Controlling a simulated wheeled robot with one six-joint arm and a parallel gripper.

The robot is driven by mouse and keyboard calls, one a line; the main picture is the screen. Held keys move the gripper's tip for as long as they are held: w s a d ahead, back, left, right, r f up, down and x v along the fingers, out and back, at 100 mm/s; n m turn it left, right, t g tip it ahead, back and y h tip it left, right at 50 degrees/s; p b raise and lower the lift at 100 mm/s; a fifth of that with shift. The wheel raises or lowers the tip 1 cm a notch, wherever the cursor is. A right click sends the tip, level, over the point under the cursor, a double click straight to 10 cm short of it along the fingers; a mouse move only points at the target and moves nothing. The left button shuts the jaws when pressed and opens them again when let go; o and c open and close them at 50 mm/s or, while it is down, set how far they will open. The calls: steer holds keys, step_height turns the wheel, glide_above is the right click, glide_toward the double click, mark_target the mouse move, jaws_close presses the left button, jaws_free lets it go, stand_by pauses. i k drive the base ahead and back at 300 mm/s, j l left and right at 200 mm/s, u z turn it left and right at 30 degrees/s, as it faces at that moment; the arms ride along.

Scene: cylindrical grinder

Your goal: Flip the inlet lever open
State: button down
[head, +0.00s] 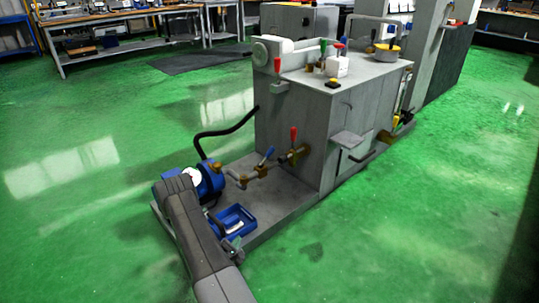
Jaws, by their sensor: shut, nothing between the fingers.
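On the pipe at the near end of the grey machine, a lever with a red handle (293,133) stands upright by a brass-coloured fitting (299,154). A lever with a blue handle (267,155) tilts up to the right, lower on the same pipe run. No label shows which one is the inlet lever. My grey arm reaches up from the bottom edge at lower left, and its far end overlaps the blue pump (212,182).
A blue tray (237,216) sits on the grey base plate (291,203) beside my arm. A black hose (226,131) arches from pump to machine (292,112). A grey shelf (348,139) juts from the machine's side. Green floor is open at right.

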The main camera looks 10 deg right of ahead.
mark_target(270, 152)
steer(key=u, duration=2.35)
steer(key=i+j, duration=0.15)
steer(key=i, duration=0.6)
steer(key=i+l+z, duration=0.1)
steer(key=i+z, duration=0.25)
steer(key=i, duration=0.25)
steer(key=i+z, duration=0.35)
steer(key=i, duration=0.25)
steer(key=i+j+z, duration=0.25)
steer(key=i+z, duration=0.15)
steer(key=i, duration=0.15)
steer(key=i+j+z, duration=0.1)
steer(key=i, duration=1.55)
steer(key=i+l+z, duration=0.1)
steer(key=i+z, duration=0.9)
steer(key=i+j+z, duration=0.25)
steer(key=i+z, duration=0.25)
steer(key=i+l+z, duration=0.2)
steer(key=z, duration=0.25)
steer(key=i+z, duration=0.85)
steer(key=i+j+z, duration=0.1)
steer(key=i+z, duration=0.2)
steer(key=z, duration=0.15)
steer(key=i+l+z, duration=0.15)
steer(key=z, duration=0.25)
steer(key=i+z, duration=0.6)
steer(key=z, duration=0.25)
steer(key=i+z, duration=0.25)
steer(key=z, duration=0.15)
